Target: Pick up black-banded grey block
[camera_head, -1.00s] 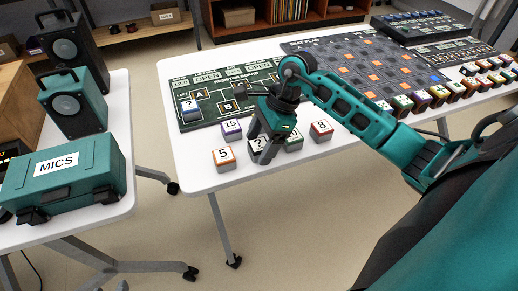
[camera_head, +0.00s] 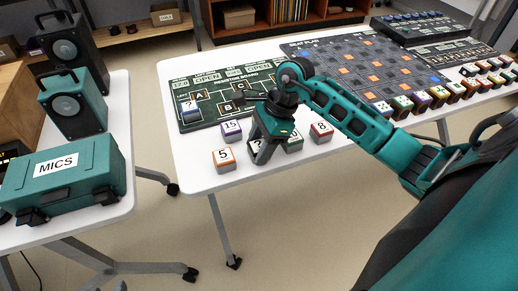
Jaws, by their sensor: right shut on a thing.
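A block marked "?" (camera_head: 257,144) is at the front edge of the white table, among the numbered blocks. It is mostly hidden by my right gripper (camera_head: 264,153), which points down and is shut on it. Only part of its pale top shows, so I cannot make out its band or whether it touches the table. My left gripper is not in view.
Close around are an orange-banded 5 block (camera_head: 224,160), a purple-banded 15 block (camera_head: 231,130), a red-banded 8 block (camera_head: 321,132) and a green-banded block (camera_head: 294,143). The resistor board (camera_head: 205,120) lies behind, with another "?" block (camera_head: 190,108) on it.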

